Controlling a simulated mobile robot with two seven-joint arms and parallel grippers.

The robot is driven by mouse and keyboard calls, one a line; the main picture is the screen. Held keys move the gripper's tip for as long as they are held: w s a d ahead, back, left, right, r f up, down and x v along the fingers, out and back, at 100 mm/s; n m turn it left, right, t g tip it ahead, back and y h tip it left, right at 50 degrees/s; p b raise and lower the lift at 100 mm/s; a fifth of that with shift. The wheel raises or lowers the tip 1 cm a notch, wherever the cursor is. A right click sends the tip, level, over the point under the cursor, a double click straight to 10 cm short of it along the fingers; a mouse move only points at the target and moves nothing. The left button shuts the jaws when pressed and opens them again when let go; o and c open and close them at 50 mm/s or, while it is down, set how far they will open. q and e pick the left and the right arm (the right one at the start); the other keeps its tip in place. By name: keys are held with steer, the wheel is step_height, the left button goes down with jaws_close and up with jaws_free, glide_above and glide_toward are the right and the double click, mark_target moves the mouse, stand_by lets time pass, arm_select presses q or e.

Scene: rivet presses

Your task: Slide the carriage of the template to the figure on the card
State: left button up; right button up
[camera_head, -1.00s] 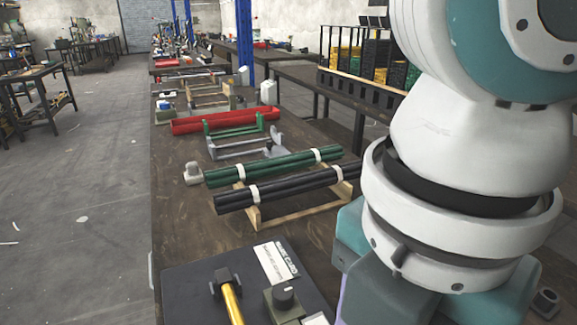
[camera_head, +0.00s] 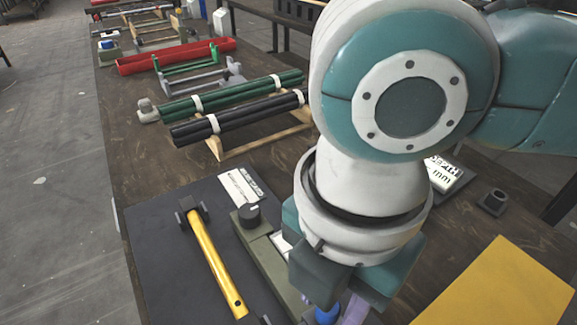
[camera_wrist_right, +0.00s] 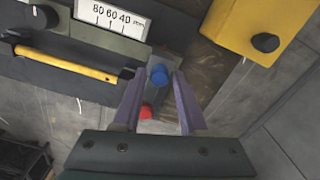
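The olive-grey template (camera_head: 268,262) lies on a dark mat, with a black knob (camera_head: 249,215) at its far end. In the right wrist view its white scale (camera_wrist_right: 112,17) reads 80 60 40 mm. A dark grey piece with a blue cap (camera_wrist_right: 158,74) and a red part (camera_wrist_right: 146,111) shows between the fingers of my right gripper (camera_wrist_right: 158,82); I cannot tell if this is the carriage. The fingers are apart, with gaps on both sides of the cap. A white plate with figures (camera_head: 445,174), perhaps the card, is partly hidden by my right arm. My left gripper is out of view.
A yellow block (camera_head: 500,290) stands at the lower right, near a small dark fitting (camera_head: 494,201). Black rods (camera_head: 240,118) and green rods (camera_head: 230,94) rest on wooden stands behind.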

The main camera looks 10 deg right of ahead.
jaws_close()
stand_by(1.1)
